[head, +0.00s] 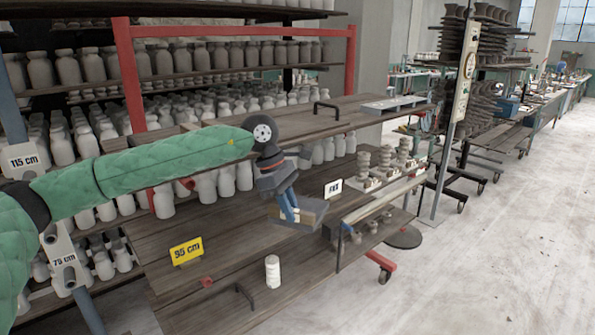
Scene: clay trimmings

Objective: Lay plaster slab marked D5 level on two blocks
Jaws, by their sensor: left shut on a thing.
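My left gripper (291,213) reaches in from the left on a green-sleeved arm and points down over the wooden shelf (220,245). Its blue fingers are shut on a flat grey-brown slab (312,213), which looks slightly tilted in this view. No D5 mark can be read on it. I cannot tell whether the slab touches anything below. Two supporting blocks cannot be made out clearly. My right gripper is not in view.
A white cylinder (272,272) stands on the shelf near the front. Stacked clay pieces (385,165) are to the right. Bare shelf lies left of the slab.

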